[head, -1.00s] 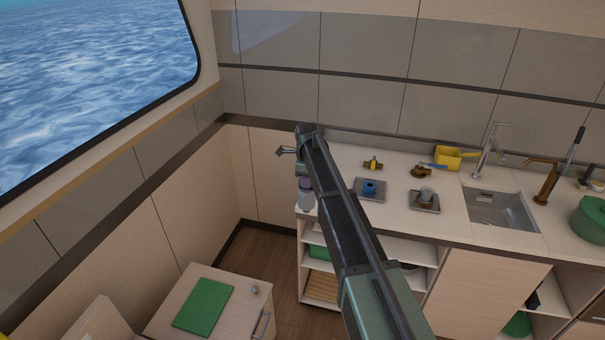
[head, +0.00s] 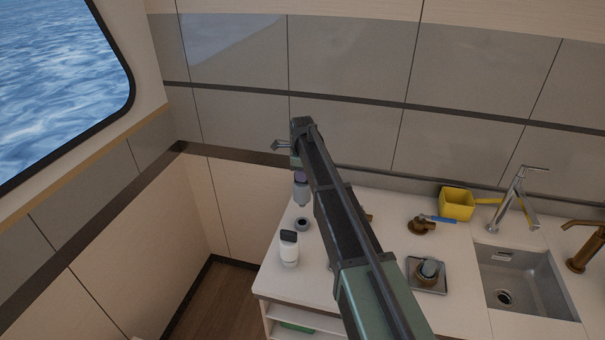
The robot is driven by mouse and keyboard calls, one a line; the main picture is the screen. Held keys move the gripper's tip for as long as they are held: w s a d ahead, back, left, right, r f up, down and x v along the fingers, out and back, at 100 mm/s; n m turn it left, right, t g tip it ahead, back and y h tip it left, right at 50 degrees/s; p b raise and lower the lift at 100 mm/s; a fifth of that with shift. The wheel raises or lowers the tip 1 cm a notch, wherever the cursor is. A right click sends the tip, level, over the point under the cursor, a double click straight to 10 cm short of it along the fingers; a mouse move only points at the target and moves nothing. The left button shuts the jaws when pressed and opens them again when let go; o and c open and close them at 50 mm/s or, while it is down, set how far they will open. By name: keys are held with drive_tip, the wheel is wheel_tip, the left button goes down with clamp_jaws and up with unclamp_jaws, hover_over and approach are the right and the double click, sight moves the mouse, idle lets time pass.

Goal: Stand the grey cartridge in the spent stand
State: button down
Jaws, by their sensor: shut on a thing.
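My gripper (head: 298,167) is at the far end of my arm, above the left end of the counter. Its fingers are small and hard to make out. A grey cylinder with a purplish top (head: 301,190) hangs upright below it and appears to be the grey cartridge. A small grey ring with a dark hole (head: 303,225) is on the counter just below the cylinder in the picture. It may be the spent stand, but I cannot tell for sure. Another grey-green cylinder (head: 429,268) is on a square metal tray (head: 428,288) to the right.
A white bottle with a dark cap (head: 289,251) stands near the counter's left edge. A brass fitting with a blue handle (head: 424,224), a yellow container (head: 456,203) and a sink (head: 525,280) are to the right. My arm hides part of the counter's middle.

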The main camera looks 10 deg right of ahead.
sight(302, 197)
drive_tip(key=shift+w+d+f+b, duration=0.1)
drive_tip(key=shift+w+f+b, duration=0.05)
drive_tip(key=shift+f, duration=0.45)
drive_tip(key=shift+w+f+b, duration=0.1)
drive_tip(key=shift+f+b, duration=0.05)
drive_tip(key=shift+f, duration=0.45)
drive_tip(key=shift+s+r+p, duration=0.3)
drive_tip(key=shift+r, duration=0.15)
wheel_tip(302, 197, down, 6)
drive_tip(key=b, duration=0.6)
drive_tip(key=shift+f, duration=0.15)
drive_tip(key=shift+f+b, duration=0.35)
drive_tip(key=shift+b, duration=0.1)
drive_tip(key=shift+f+b, duration=1.15)
drive_tip(key=c, duration=1)
unclamp_jaws()
drive_tip(key=shift+r, duration=0.1)
drive_tip(key=shift+o, duration=0.2)
